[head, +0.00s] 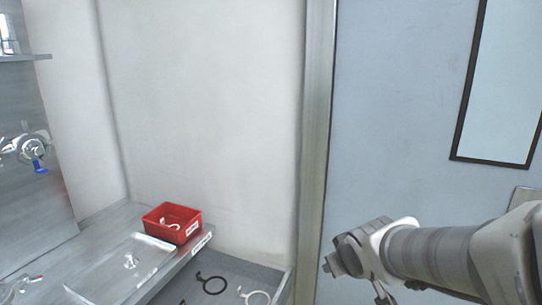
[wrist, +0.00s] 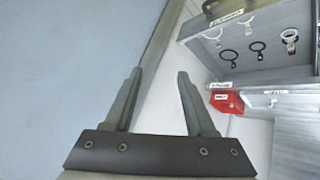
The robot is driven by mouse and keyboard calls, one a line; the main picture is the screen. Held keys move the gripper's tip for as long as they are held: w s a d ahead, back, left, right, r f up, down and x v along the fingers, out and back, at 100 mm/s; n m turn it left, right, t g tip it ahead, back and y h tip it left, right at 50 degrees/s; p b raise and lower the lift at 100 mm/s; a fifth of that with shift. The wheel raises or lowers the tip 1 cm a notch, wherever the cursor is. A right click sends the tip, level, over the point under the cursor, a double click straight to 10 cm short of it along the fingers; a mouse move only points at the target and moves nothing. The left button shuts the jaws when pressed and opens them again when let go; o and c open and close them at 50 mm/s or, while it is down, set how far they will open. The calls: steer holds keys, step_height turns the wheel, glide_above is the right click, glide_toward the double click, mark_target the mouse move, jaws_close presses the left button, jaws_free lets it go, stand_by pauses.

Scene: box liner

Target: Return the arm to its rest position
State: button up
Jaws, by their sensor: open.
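My arm (head: 440,255) reaches in from the right edge of the head view. My gripper (head: 352,280) is at its end, in front of the blue-grey wall panel and right of the metal post. In the wrist view my gripper (wrist: 160,73) shows two dark fingers spread apart with nothing between them. It is well clear of the red bin and the counter. Part of the gripper is hidden by its own wrist in the head view.
A red bin (head: 172,224) with a white item inside stands on the grey counter (head: 105,240). A clear tray (head: 120,268) lies in front. A lower tray holds a black ring (head: 212,285) and a white ring (head: 254,297). The metal post (head: 316,130) stands left of my gripper.

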steer(key=s+r+m+g, duration=0.1)
steer(key=s+r+m, duration=0.1)
steer(key=s, duration=0.7)
steer(key=s+r+m+g, duration=0.2)
steer(key=s, duration=0.6)
steer(key=shift+s, duration=0.35)
steer(key=shift+d, duration=0.1)
steer(key=shift+c, duration=0.2)
